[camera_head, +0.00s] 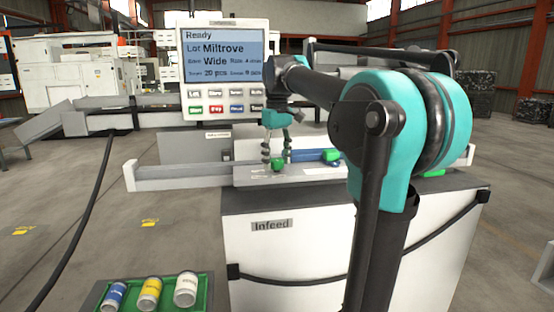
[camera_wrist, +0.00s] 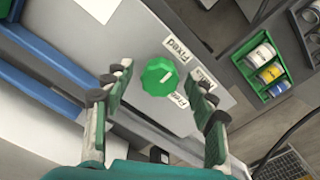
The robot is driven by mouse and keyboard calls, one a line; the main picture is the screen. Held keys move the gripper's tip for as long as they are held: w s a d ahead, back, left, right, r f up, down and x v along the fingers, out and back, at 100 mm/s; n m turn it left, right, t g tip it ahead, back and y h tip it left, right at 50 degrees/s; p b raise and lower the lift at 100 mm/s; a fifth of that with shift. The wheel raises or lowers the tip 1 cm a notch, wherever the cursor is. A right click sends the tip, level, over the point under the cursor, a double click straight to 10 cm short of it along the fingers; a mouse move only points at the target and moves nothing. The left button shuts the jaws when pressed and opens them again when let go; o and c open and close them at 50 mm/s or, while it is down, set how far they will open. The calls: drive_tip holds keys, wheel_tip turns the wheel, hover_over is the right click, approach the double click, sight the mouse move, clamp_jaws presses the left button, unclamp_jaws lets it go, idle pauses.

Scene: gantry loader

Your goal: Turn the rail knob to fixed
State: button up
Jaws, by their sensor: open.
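The green rail knob (camera_wrist: 160,77) is a faceted knob with a short white mark on top, set on a light grey panel (camera_wrist: 125,25). A label reading "Fixed" (camera_wrist: 173,46) lies beside it, with two more labels nearby, partly hidden by a finger or too small to read surely. The white mark seems to point toward the right side, between labels. My gripper (camera_wrist: 161,74) is open, one finger on each side of the knob, with gaps showing. In the head view the knob (camera_head: 277,163) sits just below my fingertips (camera_head: 276,158).
A blue rail part (camera_wrist: 40,75) runs beside the panel. A screen (camera_head: 222,70) reading "Ready" stands behind. The Infeed cabinet (camera_head: 275,262) is below. A green tray (camera_head: 212,287) with cans stands at the front left.

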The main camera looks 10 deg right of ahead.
sight(277, 159)
wheel_tip(277, 159, up, 12)
idle(0.6)
